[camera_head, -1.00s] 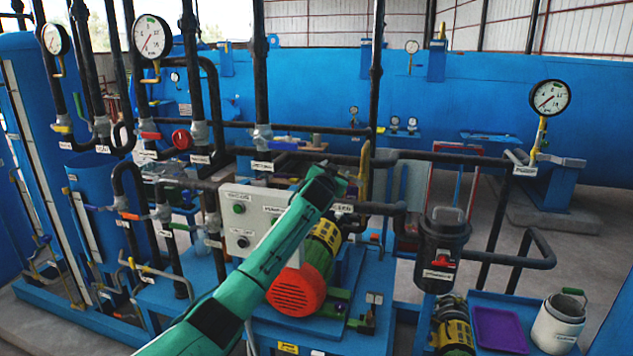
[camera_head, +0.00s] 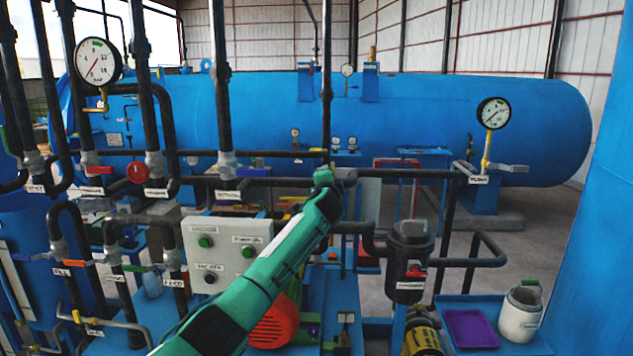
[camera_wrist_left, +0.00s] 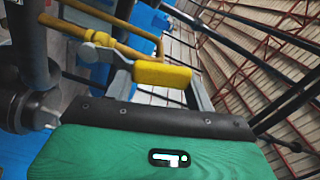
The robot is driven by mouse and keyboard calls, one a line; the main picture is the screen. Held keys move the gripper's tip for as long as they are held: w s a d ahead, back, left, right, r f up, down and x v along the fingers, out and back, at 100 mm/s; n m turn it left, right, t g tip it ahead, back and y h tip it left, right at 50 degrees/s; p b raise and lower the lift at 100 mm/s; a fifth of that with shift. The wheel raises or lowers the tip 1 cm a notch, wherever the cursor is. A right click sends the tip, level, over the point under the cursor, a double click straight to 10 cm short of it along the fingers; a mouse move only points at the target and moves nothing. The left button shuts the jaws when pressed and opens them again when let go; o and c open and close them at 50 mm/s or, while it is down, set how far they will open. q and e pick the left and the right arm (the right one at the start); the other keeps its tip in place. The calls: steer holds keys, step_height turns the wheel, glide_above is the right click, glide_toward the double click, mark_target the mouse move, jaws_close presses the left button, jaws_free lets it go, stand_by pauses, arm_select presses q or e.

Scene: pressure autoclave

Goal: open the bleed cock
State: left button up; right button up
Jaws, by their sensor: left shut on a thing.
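In the left wrist view a yellow-handled lever (camera_wrist_left: 162,75) lies crosswise between the fingers of my left gripper (camera_wrist_left: 160,85), which is shut on its handle. A grey metal valve part (camera_wrist_left: 92,52) is at the handle's left end. In the head view my left arm reaches to the horizontal black pipe, and my left gripper (camera_head: 326,178) is at that pipe, just below a vertical black pipe. The handle is hidden there behind the gripper. I cannot read a label that names the bleed cock. My right gripper is not in view.
A pressure gauge (camera_head: 493,113) stands right of my gripper, with a grey lever (camera_head: 507,167) below. A grey control box (camera_head: 225,255) is left of my arm. A black canister (camera_head: 408,260) hangs to the right. A blue column (camera_head: 590,250) closes the right edge.

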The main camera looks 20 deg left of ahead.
arm_select(q)
steer(key=d+m, duration=0.2)
steer(key=m, duration=0.1)
steer(key=shift+w+d+p, duration=0.1)
steer(key=shift+w+p, duration=0.15)
steer(key=shift+p, duration=0.15)
steer(key=o, duration=1.1)
steer(key=shift+d, duration=0.1)
